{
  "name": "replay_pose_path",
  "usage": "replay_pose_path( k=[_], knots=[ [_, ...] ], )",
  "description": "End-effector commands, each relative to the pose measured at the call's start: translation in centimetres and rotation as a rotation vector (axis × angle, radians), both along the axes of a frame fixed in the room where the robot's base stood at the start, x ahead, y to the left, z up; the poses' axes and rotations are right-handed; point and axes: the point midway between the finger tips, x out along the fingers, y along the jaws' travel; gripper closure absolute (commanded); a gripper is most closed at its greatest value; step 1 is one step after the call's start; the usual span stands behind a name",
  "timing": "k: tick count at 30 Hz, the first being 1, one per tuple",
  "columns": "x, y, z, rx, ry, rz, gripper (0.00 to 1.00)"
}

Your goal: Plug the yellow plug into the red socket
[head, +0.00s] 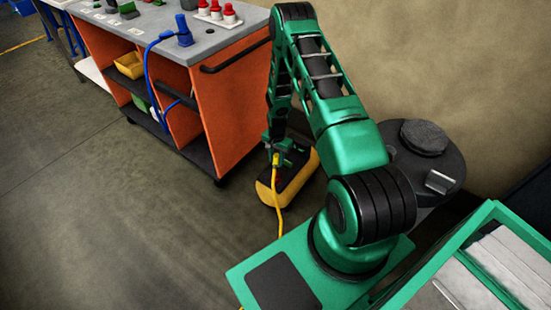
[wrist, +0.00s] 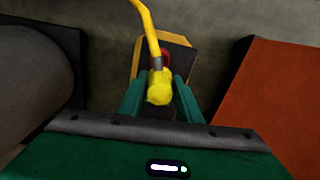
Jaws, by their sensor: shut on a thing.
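My gripper (head: 277,146) hangs low beside the orange cart and is shut on the yellow plug (head: 279,160). A yellow cable (head: 279,205) runs down from the plug. In the wrist view the plug (wrist: 159,88) sits between the two green fingers of my gripper (wrist: 158,92), with its cable rising to the top. A red round part (wrist: 166,58), perhaps the red socket, shows partly behind the plug on a black and yellow box (wrist: 182,58). The plug hides much of it, and I cannot tell whether they touch.
The black and yellow box (head: 268,191) stands on the floor by the wall. The orange cart (head: 232,105) is to its left, with a blue plug (head: 184,32) and red-topped parts (head: 229,14) on its top. Open floor (head: 110,220) lies to the left.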

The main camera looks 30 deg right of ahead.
Motion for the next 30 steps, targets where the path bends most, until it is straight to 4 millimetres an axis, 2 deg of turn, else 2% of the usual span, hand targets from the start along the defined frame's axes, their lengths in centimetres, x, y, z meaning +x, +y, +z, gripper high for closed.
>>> replay_pose_path(
  k=[15,21,30],
  knots=[
    [0.0,0.1,-4.8,0.000,0.001,0.003,0.90],
    [0.0,0.1,-5.5,0.000,0.000,0.003,0.90],
    [0.0,0.1,-5.6,0.000,0.000,0.004,0.90]
  ],
)
